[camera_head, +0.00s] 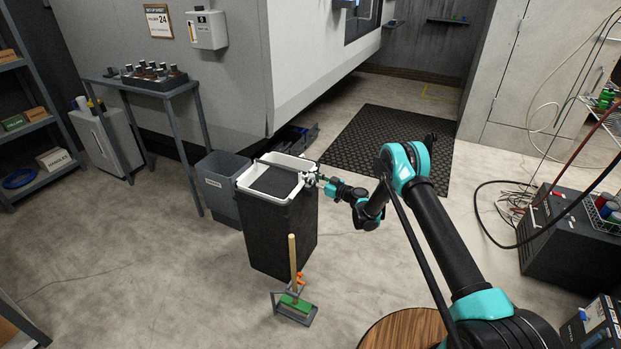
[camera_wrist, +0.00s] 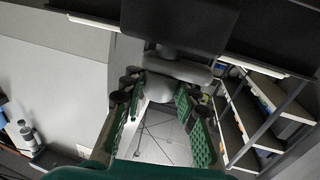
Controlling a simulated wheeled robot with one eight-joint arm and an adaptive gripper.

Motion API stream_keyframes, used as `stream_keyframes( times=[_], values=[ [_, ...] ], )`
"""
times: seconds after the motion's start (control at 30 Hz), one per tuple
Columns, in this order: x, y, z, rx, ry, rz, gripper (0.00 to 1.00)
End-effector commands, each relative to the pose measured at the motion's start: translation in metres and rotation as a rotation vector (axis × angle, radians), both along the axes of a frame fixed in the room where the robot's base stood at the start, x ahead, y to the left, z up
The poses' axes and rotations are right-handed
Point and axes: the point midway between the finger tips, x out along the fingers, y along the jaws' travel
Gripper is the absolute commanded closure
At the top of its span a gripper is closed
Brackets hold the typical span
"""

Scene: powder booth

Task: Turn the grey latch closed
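A tall dark bin (camera_head: 283,228) with a white-rimmed top stands near the centre of the head view. My gripper (camera_head: 320,180) is at the right edge of its top, where small pale parts show, too small to make out. In the wrist view, a grey rounded piece (camera_wrist: 165,68), which looks like the latch, sits just ahead of my gripper (camera_wrist: 158,97). Its lower part shows between the fingertips. The green-padded fingers stand apart, one to each side. I cannot tell whether they touch it, nor its exact turn angle.
A grey waste bin (camera_head: 221,184) stands left of the dark bin. A brush with a wooden handle (camera_head: 293,262) stands in front of it on the floor. A round wooden top (camera_head: 405,329) is at the lower right. A black mat (camera_head: 390,145) lies behind on open floor.

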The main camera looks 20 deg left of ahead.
Motion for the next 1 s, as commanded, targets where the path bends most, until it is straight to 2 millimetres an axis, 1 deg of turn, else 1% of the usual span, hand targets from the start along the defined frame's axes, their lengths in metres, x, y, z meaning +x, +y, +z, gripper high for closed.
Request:
stream_keyframes(
  times=[0.03, 0.2, 0.4, 0.57, 0.77, 1.0],
  values=[
    [0.0, 0.0, 0.0, 0.0, 0.0, 0.0, 0.8],
    [0.0, -0.0001, 0.0, 0.0, 0.0, 0.0, 1.0],
    [-0.0005, 0.0, 0.0001, 0.0, 0.0, -0.01, 1.0],
    [-0.001, 0.0002, 0.0, 0.0, 0.0, -0.058, 1.0],
    [-0.0018, 0.0008, -0.0002, 0.0, 0.0, -0.183, 1.0],
    [-0.0026, 0.0016, -0.0001, 0.0, 0.0, -0.4, 1.0]
  ],
)
